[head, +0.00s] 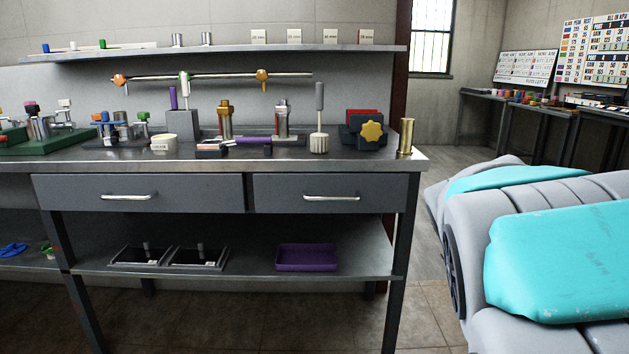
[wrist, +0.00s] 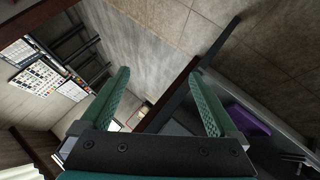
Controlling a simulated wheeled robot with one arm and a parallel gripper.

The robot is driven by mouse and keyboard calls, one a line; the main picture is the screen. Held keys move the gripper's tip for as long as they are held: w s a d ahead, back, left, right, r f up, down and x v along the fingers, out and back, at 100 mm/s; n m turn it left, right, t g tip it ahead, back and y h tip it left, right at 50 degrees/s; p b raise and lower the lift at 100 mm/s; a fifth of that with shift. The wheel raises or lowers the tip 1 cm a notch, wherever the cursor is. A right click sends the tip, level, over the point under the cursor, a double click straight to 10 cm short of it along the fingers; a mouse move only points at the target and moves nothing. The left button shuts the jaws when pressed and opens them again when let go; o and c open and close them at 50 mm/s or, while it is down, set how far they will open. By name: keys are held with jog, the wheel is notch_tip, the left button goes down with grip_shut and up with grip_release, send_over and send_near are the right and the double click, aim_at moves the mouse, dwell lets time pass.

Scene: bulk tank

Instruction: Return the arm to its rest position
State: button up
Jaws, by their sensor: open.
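My arm fills the lower right of the head view, with grey and turquoise links folded beside the bench. My gripper (wrist: 160,71) shows only in the wrist view. Its two green ridged fingers are apart, with nothing between them. Beyond the fingers the tiled floor, a dark bench leg and the wall with charts appear tilted. The gripper's place relative to the bench is hidden in the head view.
A metal workbench (head: 228,165) with two drawers carries several fittings, a yellow knob (head: 372,132) and a brass cylinder (head: 406,136) near its right end. A purple tray (head: 306,258) lies on the lower shelf. Open floor lies between the bench and the far tables.

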jog(key=s+a+f+m+g+y, duration=0.1)
jog(key=s+a+f+g+y, duration=0.1)
jog(key=s, duration=0.9)
jog(key=s+a+f+m+g+y, duration=0.1)
jog(key=s+a+f+g+y, duration=0.1)
jog(key=s+a+f+g, duration=0.2)
jog(key=s+a+f+g+y, duration=0.1)
jog(key=s+a+f+g, duration=0.2)
jog(key=s+a+f, duration=0.5)
jog(key=s+f, duration=0.2)
jog(key=s, duration=0.9)
jog(key=shift+a+f+m+y, duration=0.15)
jog(key=shift+a+m+y, duration=0.05)
jog(key=shift+m+y, duration=0.2)
